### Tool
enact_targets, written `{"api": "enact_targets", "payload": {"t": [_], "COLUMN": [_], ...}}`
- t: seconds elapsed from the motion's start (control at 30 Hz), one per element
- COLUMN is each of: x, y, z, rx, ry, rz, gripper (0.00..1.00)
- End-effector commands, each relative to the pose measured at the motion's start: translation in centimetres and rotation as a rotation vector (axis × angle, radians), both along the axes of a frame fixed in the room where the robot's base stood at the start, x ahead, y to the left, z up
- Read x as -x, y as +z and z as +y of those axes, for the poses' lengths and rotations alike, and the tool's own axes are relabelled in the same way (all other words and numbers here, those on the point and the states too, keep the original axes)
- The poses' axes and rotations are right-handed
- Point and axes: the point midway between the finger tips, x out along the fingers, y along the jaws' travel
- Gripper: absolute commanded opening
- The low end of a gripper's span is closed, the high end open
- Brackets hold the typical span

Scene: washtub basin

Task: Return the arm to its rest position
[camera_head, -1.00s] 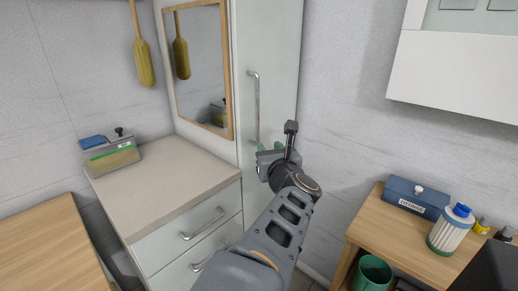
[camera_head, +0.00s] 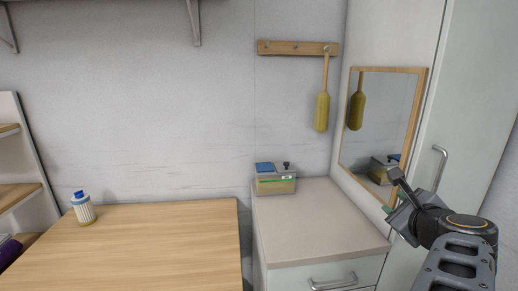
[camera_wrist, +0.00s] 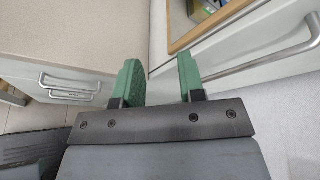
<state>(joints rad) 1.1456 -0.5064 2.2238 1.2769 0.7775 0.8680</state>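My arm reaches up from the lower right of the head view, with my gripper (camera_head: 393,214) in front of the tall white cabinet and the lower edge of the mirror. In the wrist view, the two green fingers of my gripper (camera_wrist: 162,82) stand apart with nothing between them, so it is open and empty. In the head view the fingers are mostly hidden behind the wrist.
A drawer cabinet (camera_head: 315,225) holds a clear box with a blue item (camera_head: 276,180). A framed mirror (camera_head: 385,125) and tall cabinet (camera_head: 445,120) stand right. A wooden table (camera_head: 150,245) bears a striped bottle (camera_head: 83,208). A yellow brush (camera_head: 322,110) hangs from a rack (camera_head: 290,48).

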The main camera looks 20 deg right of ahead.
Motion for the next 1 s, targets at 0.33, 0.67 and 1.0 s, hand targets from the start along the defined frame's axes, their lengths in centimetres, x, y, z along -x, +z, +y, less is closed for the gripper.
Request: {"api": "enact_targets", "payload": {"t": [0.33,0.67,1.0], "x": [-5.4,-2.3,0.2], "y": [-2.3,-3.2,-3.9], "z": [15.9,24.4,26.1], "rx": [0.732,1.499,1.665], "ry": [0.941,1.711,1.913], "rz": [0.583,0.783,0.796], "gripper": [0.37,0.37,0.37]}}
